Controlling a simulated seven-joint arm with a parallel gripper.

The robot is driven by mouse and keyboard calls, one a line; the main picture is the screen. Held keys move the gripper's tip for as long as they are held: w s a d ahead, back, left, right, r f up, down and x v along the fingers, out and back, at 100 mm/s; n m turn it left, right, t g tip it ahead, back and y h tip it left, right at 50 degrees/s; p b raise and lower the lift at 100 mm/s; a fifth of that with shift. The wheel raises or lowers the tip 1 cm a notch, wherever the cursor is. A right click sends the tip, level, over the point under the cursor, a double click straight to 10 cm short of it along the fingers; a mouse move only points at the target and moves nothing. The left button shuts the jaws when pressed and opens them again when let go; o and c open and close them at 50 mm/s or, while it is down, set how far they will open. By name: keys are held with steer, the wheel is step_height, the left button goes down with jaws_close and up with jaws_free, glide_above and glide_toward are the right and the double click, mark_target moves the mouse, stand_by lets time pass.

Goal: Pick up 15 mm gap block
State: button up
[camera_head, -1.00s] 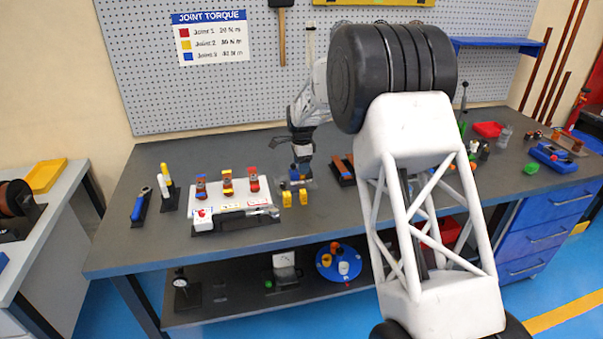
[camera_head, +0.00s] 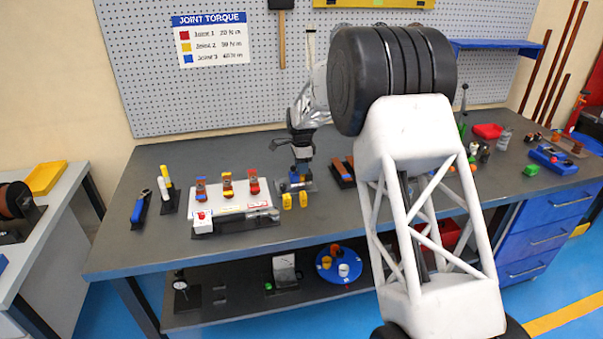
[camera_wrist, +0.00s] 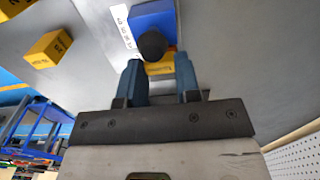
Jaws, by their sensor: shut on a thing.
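In the wrist view my gripper (camera_wrist: 160,77) has its two blue fingers closed on the sides of a yellow block (camera_wrist: 160,68) with small dark lettering, which I take as the 15 mm gap block; its marking is too small to read. A black round knob (camera_wrist: 152,45) and a blue block (camera_wrist: 154,20) lie just beyond it. In the head view my gripper (camera_head: 298,172) is low over the bench; the held block cannot be made out there.
A white-topped fixture (camera_head: 232,207) with red, yellow and blue pieces is left of my gripper. A dark tray with brown bars (camera_head: 343,172) is close on the right. The pegboard (camera_head: 220,95) rises behind. The bench front (camera_head: 330,225) is clear.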

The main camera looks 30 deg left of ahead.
steer(key=shift+r, duration=0.15)
step_height(320, 180, up, 10)
stand_by(0.7)
steer(key=shift+d, duration=0.1)
stand_by(0.5)
